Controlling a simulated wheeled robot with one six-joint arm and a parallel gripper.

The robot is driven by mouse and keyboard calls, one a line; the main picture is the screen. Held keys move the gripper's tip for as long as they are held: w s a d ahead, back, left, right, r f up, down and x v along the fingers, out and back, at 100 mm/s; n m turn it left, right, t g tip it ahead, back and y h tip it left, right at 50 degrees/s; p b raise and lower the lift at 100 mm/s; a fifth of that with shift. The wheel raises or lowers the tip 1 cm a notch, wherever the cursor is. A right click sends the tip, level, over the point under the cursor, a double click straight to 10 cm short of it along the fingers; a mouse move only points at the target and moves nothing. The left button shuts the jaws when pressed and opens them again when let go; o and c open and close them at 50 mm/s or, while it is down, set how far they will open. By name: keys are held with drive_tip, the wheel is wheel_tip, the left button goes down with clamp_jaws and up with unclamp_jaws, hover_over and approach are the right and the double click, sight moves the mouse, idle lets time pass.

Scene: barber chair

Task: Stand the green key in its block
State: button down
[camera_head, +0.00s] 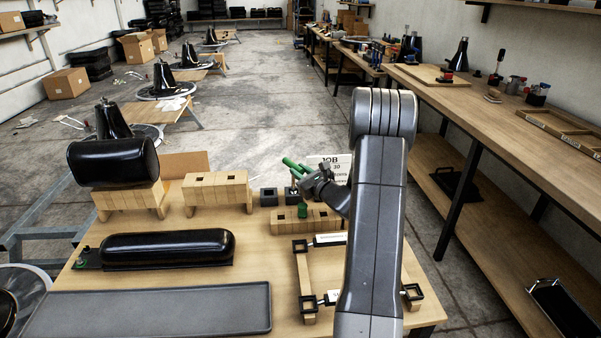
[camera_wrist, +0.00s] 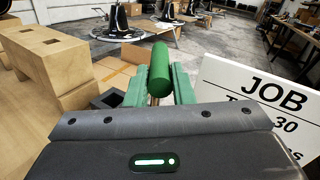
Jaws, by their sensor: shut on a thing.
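My gripper (camera_head: 297,166) is shut on the green key (camera_wrist: 160,72), above the back part of the workbench. In the wrist view the key's green round handle shows between the two green fingers, with a thin pale part below it. Its lower end is mostly hidden by my gripper body. A low wooden block (camera_head: 283,228) with dark square holes stands below my gripper in the head view. A short upright green piece (camera_head: 302,211) shows at this block; I cannot tell whether it stands in a hole or in front of one.
A larger wooden block (camera_head: 217,189) with holes is further left. A white JOB sign (camera_wrist: 250,105) stands close on the right. A black padded armrest (camera_head: 168,247), a grey tray (camera_head: 150,312) and a wooden frame (camera_head: 304,282) lie in front.

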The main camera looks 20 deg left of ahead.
drive_tip(key=shift+f, duration=0.1)
drive_tip(key=c, duration=1.2)
unclamp_jaws()
drive_tip(key=shift+o, duration=0.2)
drive_tip(key=v, duration=1.3)
drive_tip(key=shift+s+d+b, duration=0.3)
drive_tip(key=shift+b, duration=0.05)
drive_tip(key=x, duration=1.4)
drive_tip(key=shift+p, duration=0.3)
drive_tip(key=shift+d, duration=0.1)
